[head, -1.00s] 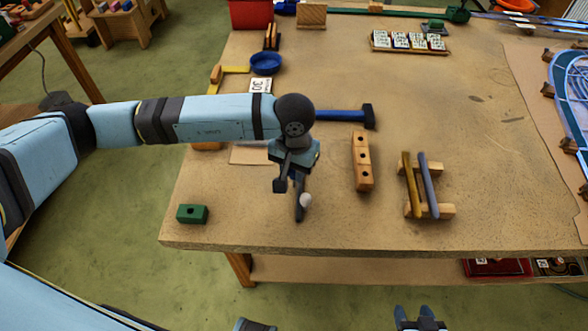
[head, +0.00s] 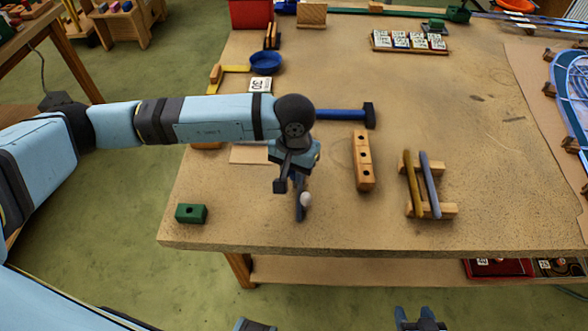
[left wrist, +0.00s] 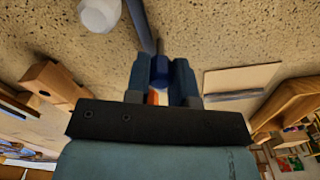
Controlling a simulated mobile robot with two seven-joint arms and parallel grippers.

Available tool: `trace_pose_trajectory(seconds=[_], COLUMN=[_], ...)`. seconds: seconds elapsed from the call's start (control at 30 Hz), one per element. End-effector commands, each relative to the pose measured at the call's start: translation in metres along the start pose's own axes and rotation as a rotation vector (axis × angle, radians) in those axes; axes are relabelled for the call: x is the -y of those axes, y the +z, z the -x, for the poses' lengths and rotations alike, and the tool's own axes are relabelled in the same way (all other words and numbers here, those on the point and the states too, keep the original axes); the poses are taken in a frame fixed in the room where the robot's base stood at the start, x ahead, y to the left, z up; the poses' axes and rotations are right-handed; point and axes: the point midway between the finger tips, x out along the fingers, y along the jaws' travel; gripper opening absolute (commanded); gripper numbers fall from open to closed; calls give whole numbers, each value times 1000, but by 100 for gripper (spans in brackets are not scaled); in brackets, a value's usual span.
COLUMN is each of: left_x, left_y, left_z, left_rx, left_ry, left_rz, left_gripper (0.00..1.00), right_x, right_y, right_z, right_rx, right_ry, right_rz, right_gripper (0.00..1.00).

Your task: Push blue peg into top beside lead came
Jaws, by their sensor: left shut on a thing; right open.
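My left gripper (head: 290,189) is over the front left of the bench, pointing down, shut on a dark blue piece (left wrist: 160,70) that shows between its fingers in the left wrist view. I take this as the blue peg; its lower end cannot be made out clearly. A thin grey-blue rod runs beyond it in that view. A white rounded object (head: 306,199) is close beside the fingers; it also shows in the left wrist view (left wrist: 98,14). I cannot tell which piece is the lead came. My right gripper (head: 420,319) is open at the bottom edge, in front of the bench.
A wooden block with holes (head: 362,160) stands right of my left gripper. Further right, a wooden rack (head: 445,209) carries an ochre and a grey-blue rod. A blue-handled hammer (head: 340,115) lies behind. A green block (head: 191,214) is at left. The bench's middle is clear.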

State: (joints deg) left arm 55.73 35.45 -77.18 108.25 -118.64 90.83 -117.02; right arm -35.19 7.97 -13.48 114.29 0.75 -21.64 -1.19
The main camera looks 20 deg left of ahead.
Motion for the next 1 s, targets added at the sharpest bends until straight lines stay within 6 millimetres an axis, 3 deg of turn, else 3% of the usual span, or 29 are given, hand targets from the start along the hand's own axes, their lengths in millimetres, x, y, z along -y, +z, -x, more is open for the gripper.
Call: trace_pose_trajectory(seconds=[0.5,0.53,0.63,1.0], left_x=[0,0,0,0], left_y=[1,1,1,0], left_z=[-9,-8,-8,-7], left_rx=[3,3,3,1], left_ry=[-1,-1,-1,0], left_rz=[0,0,0,0], left_gripper=[0,27,50,52], right_x=[-1,-1,-1,-1], right_y=[9,9,8,7], right_z=[-5,-5,-5,-4], right_rx=[3,3,3,8], right_ry=[1,1,1,-1], right_rz=[1,0,1,-7], right_gripper=[53,53,53,53])
